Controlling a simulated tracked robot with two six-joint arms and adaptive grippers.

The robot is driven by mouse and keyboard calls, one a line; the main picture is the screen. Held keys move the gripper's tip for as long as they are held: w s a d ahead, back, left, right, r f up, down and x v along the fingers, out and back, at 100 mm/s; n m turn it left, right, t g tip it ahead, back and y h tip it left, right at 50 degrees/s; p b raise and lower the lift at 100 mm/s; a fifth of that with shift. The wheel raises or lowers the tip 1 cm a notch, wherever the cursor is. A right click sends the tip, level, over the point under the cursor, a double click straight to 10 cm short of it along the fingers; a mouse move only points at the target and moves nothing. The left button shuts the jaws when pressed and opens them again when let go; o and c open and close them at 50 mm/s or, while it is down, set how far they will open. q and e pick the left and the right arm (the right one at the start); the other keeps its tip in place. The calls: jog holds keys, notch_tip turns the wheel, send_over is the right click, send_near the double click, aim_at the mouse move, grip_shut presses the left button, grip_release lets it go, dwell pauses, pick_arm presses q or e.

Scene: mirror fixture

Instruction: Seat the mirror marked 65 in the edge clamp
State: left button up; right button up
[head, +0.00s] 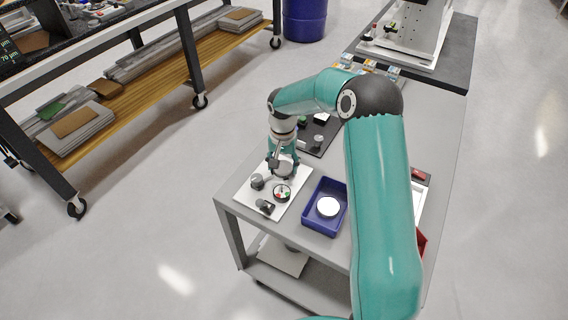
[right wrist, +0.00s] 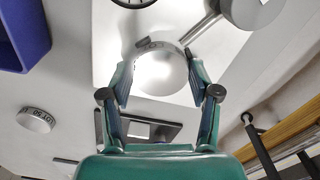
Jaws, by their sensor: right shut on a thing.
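My right gripper (head: 283,167) is over the far part of a white base plate (head: 246,196) on the grey cart. In the right wrist view the gripper (right wrist: 161,82) has its fingers on both sides of a round, bright mirror (right wrist: 160,73) and is shut on it. Dark marks on the mirror's far rim are too small to read. A grey post with a round top (head: 257,181) stands on the plate; a rod from it reaches toward the mirror. I cannot make out the edge clamp, or whether the mirror touches it. My left gripper is out of view.
A round dial (head: 282,193) and a dark cylinder (head: 265,207) are on the plate. A blue bin (head: 311,222) with a white disc (head: 328,207) stands to its right. Another marked disc (right wrist: 35,121) sits beyond the bin, near a dark board (head: 322,147).

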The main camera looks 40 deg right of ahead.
jog(key=o, duration=1.3)
jog(key=shift+r, duration=0.1)
jog(key=shift+s+r+p, duration=0.1)
jog(key=shift+r+p, duration=0.65)
jog(key=shift+r, duration=0.7)
jog(key=shift+o, duration=0.9)
